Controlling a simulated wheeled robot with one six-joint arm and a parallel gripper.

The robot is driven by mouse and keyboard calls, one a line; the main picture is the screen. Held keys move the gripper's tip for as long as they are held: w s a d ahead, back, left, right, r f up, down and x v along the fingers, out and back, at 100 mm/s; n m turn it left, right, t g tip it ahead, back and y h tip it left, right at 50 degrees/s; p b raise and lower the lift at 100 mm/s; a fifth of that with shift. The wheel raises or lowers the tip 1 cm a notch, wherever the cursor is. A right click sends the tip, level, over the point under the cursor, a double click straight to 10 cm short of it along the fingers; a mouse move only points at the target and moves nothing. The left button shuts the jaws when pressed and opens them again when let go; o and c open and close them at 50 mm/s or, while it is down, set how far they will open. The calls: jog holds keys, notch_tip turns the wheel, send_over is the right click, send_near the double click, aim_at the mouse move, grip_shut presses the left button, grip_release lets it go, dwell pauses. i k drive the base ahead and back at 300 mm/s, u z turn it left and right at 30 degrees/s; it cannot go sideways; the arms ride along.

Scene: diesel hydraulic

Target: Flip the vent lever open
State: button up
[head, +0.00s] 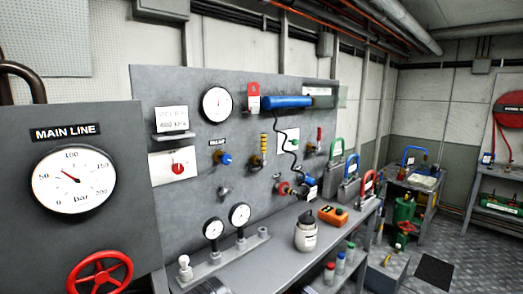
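My gripper is not in view. No part in the head view is readably marked as the vent lever, so I cannot tell which one it is. Small fittings sit on the grey upright panel (190,92). A small red upright handle (319,134) is at its right part. A yellow upright handle (264,142) is near the middle, with a blue knob (226,159) to its left. A red round button (178,169) is on a white plate at the left.
A cabinet with a MAIN LINE gauge (73,179) and a red handwheel (100,273) stands close at the left. A grey bench (262,262) below the panel bears a white jar (306,234) and an orange box (333,215). Open floor (457,247) lies at the right.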

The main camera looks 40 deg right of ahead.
aim_at(263, 136)
jog(key=k, duration=1)
jog(key=z, duration=1.85)
jog(key=i, duration=1.35)
jog(key=u, duration=2.65)
jog(key=i, duration=0.5)
jog(key=z, duration=0.1)
